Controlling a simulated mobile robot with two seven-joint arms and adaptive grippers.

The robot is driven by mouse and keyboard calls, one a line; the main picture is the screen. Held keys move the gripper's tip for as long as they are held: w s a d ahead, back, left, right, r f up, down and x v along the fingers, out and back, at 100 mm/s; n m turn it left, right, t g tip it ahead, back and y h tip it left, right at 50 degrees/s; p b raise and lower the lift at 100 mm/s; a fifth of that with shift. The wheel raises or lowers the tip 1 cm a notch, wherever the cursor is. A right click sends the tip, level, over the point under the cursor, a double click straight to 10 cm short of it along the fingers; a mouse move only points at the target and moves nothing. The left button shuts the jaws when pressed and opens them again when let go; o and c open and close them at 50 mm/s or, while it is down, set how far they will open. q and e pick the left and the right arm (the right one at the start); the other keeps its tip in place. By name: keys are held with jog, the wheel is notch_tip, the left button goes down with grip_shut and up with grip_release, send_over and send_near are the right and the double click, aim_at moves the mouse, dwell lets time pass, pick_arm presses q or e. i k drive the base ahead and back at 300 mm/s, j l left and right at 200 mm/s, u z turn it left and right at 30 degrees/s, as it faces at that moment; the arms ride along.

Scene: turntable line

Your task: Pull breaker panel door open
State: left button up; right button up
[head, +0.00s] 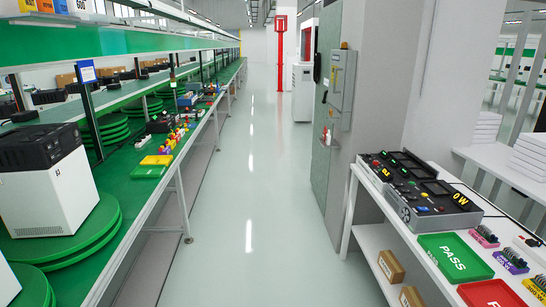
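A grey wall box (342,80) with a small yellow label is mounted on the side of a tall grey-green cabinet (326,170), right of the aisle. It looks like the breaker panel, and its door appears closed; it is seen at a steep angle and is small. A smaller grey box (341,121) hangs just below it. Neither of my grippers is in view, so their position relative to the panel does not show.
The pale aisle floor (250,200) is clear ahead. A long green-topped workbench (145,153) with equipment runs along the left. At the right front, a white table holds a black test console (418,187), a green PASS tray (455,259) and a red tray (490,294).

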aim_at(338, 65)
jog(key=i, duration=1.7)
jog(key=i+z, duration=0.35)
jog(key=i+j+z, duration=0.2)
jog(key=i+z, duration=0.15)
jog(key=i, duration=0.15)
jog(key=i+j+z, duration=0.3)
jog(key=i+l, duration=0.05)
jog(key=i, duration=0.05)
